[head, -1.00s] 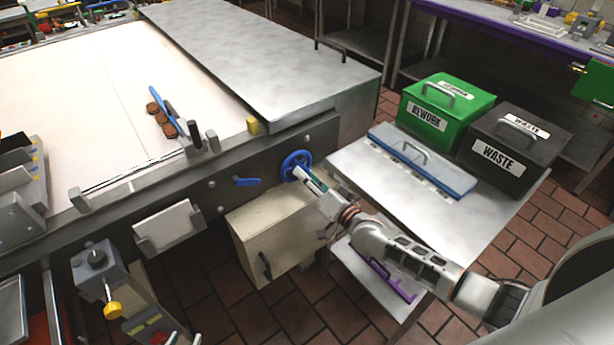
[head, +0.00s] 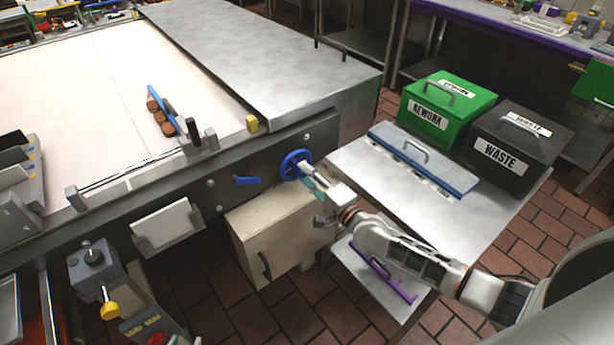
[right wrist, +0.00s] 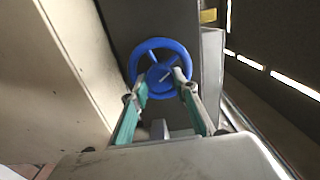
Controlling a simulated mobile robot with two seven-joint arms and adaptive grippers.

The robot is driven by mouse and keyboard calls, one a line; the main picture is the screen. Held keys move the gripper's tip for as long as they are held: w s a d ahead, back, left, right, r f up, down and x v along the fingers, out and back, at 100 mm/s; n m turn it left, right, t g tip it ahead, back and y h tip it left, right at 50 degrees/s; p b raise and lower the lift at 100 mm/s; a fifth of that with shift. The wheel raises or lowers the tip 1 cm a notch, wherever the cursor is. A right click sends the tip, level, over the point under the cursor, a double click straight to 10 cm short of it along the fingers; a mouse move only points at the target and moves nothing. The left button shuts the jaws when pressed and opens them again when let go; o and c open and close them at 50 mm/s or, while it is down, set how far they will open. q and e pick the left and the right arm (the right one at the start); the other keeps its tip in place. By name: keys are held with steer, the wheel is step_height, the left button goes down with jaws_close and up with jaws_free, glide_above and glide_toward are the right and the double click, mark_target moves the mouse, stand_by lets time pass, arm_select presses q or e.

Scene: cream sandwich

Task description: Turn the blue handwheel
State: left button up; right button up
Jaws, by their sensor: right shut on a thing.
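The blue handwheel (head: 296,165) is on the dark side panel of the conveyor machine, in the middle of the head view. It also shows in the upper middle of the right wrist view (right wrist: 160,45), with spokes and a hub. My right gripper (head: 304,171) reaches it from the lower right. In the right wrist view, my right gripper (right wrist: 160,84) has its green-sided fingers on either side of the hub, over the lower part of the wheel, shut on it. The fingertips hide part of the spokes. My left gripper is not in view.
A blue lever (head: 247,181) is left of the wheel. A beige cabinet (head: 262,230) stands below.

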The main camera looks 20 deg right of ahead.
steer(key=shift+m, duration=0.4)
steer(key=o, duration=1.1)
steer(key=shift+s, duration=0.15)
steer(key=v, duration=1.2)
